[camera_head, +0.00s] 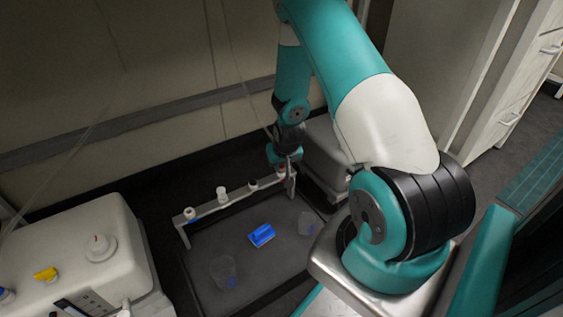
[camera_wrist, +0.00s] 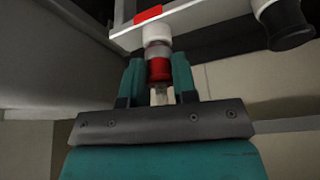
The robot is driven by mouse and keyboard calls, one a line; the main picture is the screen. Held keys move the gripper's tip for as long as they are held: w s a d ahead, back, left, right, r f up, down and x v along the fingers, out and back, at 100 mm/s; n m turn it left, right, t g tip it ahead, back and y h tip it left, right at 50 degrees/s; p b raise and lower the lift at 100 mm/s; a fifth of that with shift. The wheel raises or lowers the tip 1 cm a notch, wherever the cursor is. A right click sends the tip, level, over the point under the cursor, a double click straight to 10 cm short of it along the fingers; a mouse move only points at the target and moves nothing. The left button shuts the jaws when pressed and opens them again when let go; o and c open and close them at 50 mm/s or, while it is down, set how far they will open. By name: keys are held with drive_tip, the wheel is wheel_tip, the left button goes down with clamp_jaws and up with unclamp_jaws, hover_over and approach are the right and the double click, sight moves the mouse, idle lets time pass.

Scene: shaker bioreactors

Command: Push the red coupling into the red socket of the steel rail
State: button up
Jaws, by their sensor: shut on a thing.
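The red coupling (camera_wrist: 159,69) is in the wrist view, between the two fingers of my gripper (camera_wrist: 157,80), which is shut on it. Its pale upper end meets the white collar of the red socket (camera_wrist: 157,34) in line; I cannot tell how deep it sits. A red mark (camera_wrist: 148,14) is on the rail by that socket. The steel rail (camera_head: 237,198) stands across the tray's back edge in the head view. My gripper (camera_head: 284,161) is at the rail's right end there, and hides the coupling.
A black socket (camera_wrist: 285,19) is beside the red one. A blue block (camera_head: 261,235) and clear cups (camera_head: 223,271) (camera_head: 306,223) are on the dark tray (camera_head: 190,246). A pale machine (camera_head: 75,262) stands left, another (camera_head: 325,150) close right of my gripper.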

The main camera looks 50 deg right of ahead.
drive_tip(key=shift+f, duration=0.3)
drive_tip(key=o, duration=1)
drive_tip(key=shift+o, duration=0.2)
drive_tip(key=p+v, duration=0.4)
drive_tip(key=v, duration=0.3)
drive_tip(key=shift+r, duration=0.25)
drive_tip(key=shift+s, duration=0.1)
